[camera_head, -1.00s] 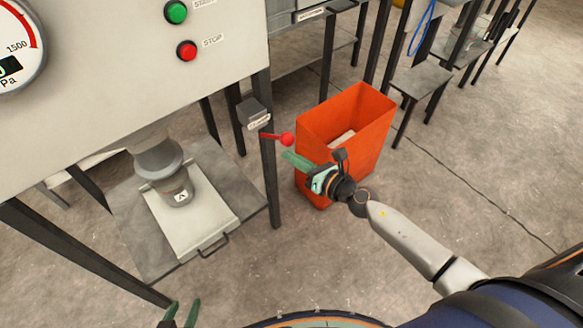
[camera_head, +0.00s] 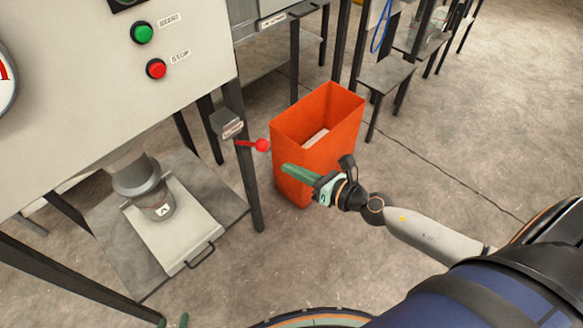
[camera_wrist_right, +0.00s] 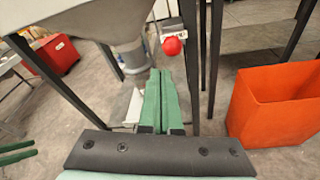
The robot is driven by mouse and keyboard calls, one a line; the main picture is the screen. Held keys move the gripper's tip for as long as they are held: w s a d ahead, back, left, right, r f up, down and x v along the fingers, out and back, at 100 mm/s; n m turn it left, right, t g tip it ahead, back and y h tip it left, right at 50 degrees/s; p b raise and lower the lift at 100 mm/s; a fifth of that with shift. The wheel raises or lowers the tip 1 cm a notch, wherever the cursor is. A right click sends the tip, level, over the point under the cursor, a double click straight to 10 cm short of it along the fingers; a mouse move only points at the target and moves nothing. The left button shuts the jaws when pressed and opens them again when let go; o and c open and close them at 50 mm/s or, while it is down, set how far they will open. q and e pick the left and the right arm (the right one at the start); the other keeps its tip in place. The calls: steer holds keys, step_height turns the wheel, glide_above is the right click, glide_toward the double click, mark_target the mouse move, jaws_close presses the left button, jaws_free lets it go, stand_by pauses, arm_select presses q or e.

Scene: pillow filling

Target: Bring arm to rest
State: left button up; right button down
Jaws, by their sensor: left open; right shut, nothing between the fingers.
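My right arm reaches in from the right in the head view. Its gripper (camera_head: 285,168), with green fingers, is shut and empty. It appears in front of the orange bin, right of and below the red lever knob (camera_head: 262,145). In the right wrist view the green fingers (camera_wrist_right: 160,80) lie side by side, and the red knob (camera_wrist_right: 172,46) shows beyond their tips, apart from them. My left gripper (camera_head: 174,321) shows only as green fingertips at the bottom edge of the head view. Its open, empty fingers (camera_wrist_right: 14,153) also show at the left edge of the right wrist view.
The orange bin (camera_head: 345,140) stands close behind my right gripper, with something pale inside. The filling machine (camera_head: 95,85) with its nozzle, tray (camera_head: 190,238) and dark legs stands at the left. Bare floor (camera_head: 450,130) lies at the right.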

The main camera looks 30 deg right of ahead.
stand_by(0.3)
steer(key=s+a+f+m+g+h, duration=0.2)
steer(key=s+f+m, duration=0.5)
steer(key=m, duration=1)
steer(key=s+a+f+m+g+h, duration=0.2)
steer(key=s+f+m, duration=0.5)
steer(key=m, duration=1.1)
steer(key=s+g, duration=0.1)
steer(key=s, duration=0.1)
steer(key=shift+s+f+m, duration=0.15)
steer(key=shift+s+m, duration=0.15)
steer(key=shift+s, duration=0.1)
